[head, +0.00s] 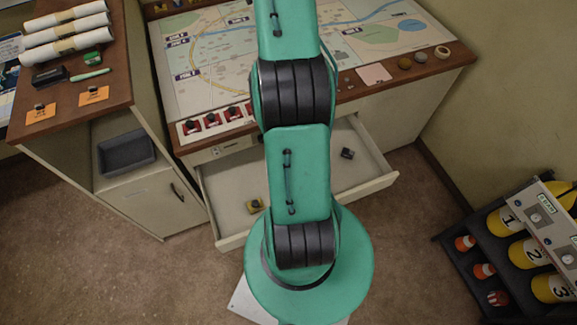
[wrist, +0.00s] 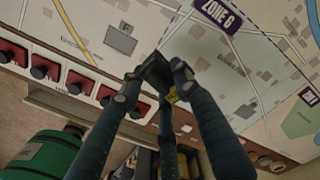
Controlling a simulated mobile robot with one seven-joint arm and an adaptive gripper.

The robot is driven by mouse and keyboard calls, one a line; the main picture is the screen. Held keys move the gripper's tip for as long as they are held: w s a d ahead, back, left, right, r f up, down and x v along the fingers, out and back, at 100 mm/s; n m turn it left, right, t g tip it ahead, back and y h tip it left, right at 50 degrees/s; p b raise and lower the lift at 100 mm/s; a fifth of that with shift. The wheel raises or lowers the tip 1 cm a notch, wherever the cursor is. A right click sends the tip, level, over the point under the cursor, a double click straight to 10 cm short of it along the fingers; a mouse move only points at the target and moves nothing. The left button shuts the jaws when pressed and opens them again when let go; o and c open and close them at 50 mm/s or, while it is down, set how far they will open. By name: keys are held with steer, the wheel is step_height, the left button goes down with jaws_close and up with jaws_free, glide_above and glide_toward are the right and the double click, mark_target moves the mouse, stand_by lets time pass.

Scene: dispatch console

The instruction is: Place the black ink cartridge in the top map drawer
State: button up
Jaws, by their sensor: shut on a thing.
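The top map drawer (head: 225,190) under the map table is pulled open in the head view. Inside it, a small yellow-and-black thing (head: 255,206) lies at the left front and a small black thing (head: 347,153) at the right. My gripper (wrist: 167,75) is shut on a small dark block with a yellow patch, apparently the black ink cartridge (wrist: 157,72). In the wrist view the held block shows against the map, near the ZONE 6 label. In the head view my arm hides the gripper, the held block and the middle of the drawer.
The map table (head: 225,50) has red-based black knobs (head: 210,118) along its front edge. A side cabinet (head: 75,100) at left carries rolled papers, orange cards and small items. A dark rack (head: 480,260) with numbered yellow cylinders stands at lower right. Bare drawer floor shows beside my arm.

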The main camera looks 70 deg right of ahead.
steer(key=s+a+r+m+b, duration=0.1)
steer(key=s+a+m, duration=0.1)
steer(key=s+a, duration=0.75)
steer(key=s+a+r+m+b, duration=0.1)
steer(key=s+a+r+b, duration=0.1)
steer(key=s+a, duration=0.75)
steer(key=s+a+f+m+b, duration=0.1)
steer(key=s+a+f, duration=0.2)
steer(key=s+a, duration=0.6)
steer(key=s+a+f+m+b, duration=0.1)
steer(key=s+a+f+m, duration=0.1)
steer(key=s+a, duration=0.7)
steer(key=f, duration=1)
steer(key=w+a+f, duration=0.1)
steer(key=f, duration=1)
steer(key=a+f, duration=0.1)
steer(key=f, duration=1)
steer(key=shift+w+a+f, duration=0.1)
steer(key=shift+w+a, duration=0.05)
steer(key=shift+w, duration=0.05)
steer(key=w+d, duration=0.1)
steer(key=d, duration=0.4)
steer(key=w+d+f+b, duration=0.1)
steer(key=d, duration=0.4)
steer(key=w+d+b, duration=0.1)
steer(key=w+d, duration=0.1)
steer(key=d, duration=0.3)
steer(key=shift+d+f, duration=0.25)
steer(key=shift+d, duration=0.05)
